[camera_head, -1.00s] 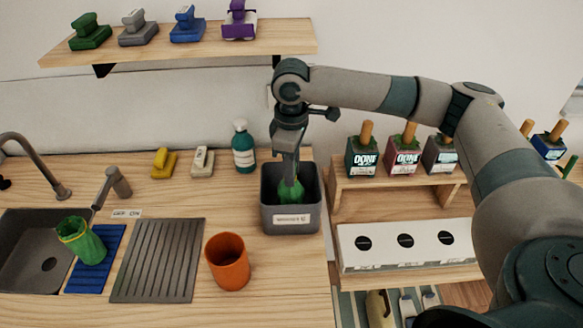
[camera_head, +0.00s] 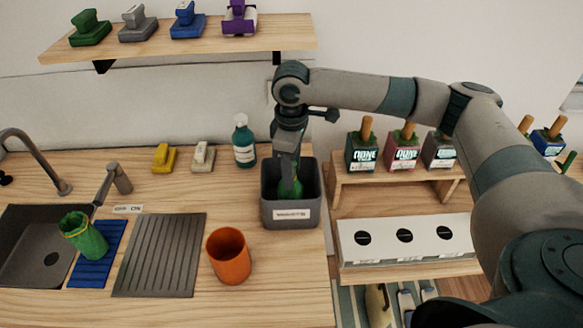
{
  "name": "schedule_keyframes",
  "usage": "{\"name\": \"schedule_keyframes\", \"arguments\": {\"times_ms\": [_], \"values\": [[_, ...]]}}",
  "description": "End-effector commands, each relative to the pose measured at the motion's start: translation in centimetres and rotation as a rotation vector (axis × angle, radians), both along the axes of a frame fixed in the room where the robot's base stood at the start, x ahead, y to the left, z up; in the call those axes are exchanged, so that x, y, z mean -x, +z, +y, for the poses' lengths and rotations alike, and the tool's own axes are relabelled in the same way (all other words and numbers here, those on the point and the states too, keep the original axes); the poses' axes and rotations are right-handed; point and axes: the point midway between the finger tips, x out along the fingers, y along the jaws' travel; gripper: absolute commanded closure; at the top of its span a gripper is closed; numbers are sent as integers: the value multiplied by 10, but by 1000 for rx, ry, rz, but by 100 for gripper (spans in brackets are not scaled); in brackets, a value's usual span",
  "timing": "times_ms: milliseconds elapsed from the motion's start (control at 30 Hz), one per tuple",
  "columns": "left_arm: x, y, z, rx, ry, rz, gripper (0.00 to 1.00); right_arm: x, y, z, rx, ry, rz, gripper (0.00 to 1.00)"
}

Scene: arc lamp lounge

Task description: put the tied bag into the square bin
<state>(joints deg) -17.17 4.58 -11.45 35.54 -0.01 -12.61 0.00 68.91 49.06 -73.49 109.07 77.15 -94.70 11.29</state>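The square bin (camera_head: 291,212) is dark grey with a pale label on its front and stands on the counter near its right end. A green tied bag (camera_head: 290,188) shows inside the bin, below its rim; its lower part is hidden by the bin wall. My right gripper (camera_head: 287,178) points down into the bin at the top of the green bag. Its fingers look close together around the bag's top, but the gripper's own body partly hides the contact, so I cannot tell if it grips. My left gripper is not in view.
An orange cup (camera_head: 229,256) stands in front of the bin. A teal bottle (camera_head: 244,142) stands behind it to the left. A green container (camera_head: 83,236) sits on a blue mat (camera_head: 99,262) beside the sink (camera_head: 32,248). A wooden rack (camera_head: 398,192) with pots is right.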

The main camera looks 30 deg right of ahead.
Motion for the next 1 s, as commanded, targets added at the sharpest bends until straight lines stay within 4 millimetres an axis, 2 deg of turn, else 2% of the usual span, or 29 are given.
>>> {"name": "schedule_keyframes", "arguments": {"times_ms": [367, 567, 767, 1000], "values": [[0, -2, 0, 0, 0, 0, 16, 0, 1, 0, 0, 0, 0, 62], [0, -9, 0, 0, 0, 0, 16, -1, 10, 0, 1, 1, -2, 62], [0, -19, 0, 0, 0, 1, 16, -1, 40, 0, -1, 1, -4, 62], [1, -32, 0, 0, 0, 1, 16, -1, 86, 0, -1, 0, -5, 62]]}}
